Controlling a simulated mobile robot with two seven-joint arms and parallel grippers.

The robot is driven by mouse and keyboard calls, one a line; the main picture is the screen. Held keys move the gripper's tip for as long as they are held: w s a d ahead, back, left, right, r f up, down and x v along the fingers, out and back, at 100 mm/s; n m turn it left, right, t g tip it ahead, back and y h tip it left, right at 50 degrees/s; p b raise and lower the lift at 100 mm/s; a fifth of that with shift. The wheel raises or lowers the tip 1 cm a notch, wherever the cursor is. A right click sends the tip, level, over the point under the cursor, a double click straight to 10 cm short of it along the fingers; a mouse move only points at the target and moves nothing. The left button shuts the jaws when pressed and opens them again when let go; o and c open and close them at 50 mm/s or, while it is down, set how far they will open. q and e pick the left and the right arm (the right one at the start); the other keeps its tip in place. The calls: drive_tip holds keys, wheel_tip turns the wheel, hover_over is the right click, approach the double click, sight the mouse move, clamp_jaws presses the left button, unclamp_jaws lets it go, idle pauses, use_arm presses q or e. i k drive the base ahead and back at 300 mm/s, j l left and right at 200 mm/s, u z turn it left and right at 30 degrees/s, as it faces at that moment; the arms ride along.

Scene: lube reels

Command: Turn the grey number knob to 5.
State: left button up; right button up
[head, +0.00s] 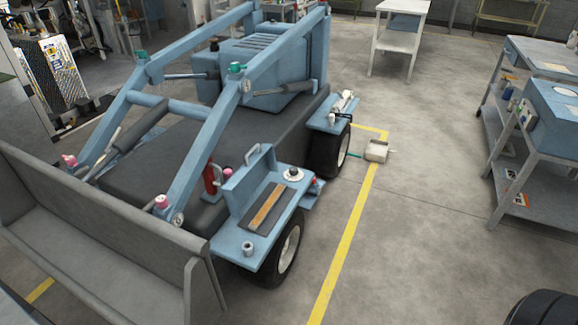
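A small round dial-like part (293,174), pale with a dark centre, sits on the near blue side platform of the loader. A short grey cylindrical part (248,247) stands near the front corner of the same platform. I cannot tell which of them, if either, is the grey number knob; no numbers are readable at this distance. Neither of my grippers shows in the head view.
The blue loader (228,140) has a wide grey bucket (100,235) at its front. A beige box-like item (376,150) lies on the floor. A blue-grey workbench (505,130) stands at right.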

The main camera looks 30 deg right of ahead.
sight(294, 171)
drive_tip(key=i+l+u, duration=0.25)
drive_tip(key=l, duration=0.3)
drive_tip(key=l+u, duration=0.2)
drive_tip(key=l, duration=0.35)
drive_tip(key=l+u, duration=0.25)
drive_tip(key=l, duration=0.35)
drive_tip(key=l+u, duration=0.3)
drive_tip(key=l, duration=0.6)
drive_tip(key=l+u, duration=0.3)
drive_tip(key=l, duration=0.6)
drive_tip(key=k+l+u, duration=0.1)
drive_tip(key=l+u, duration=0.25)
drive_tip(key=l, duration=0.55)
drive_tip(key=l+u, duration=0.1)
drive_tip(key=l, duration=0.8)
drive_tip(key=i+l, duration=0.25)
drive_tip(key=i, duration=0.05)
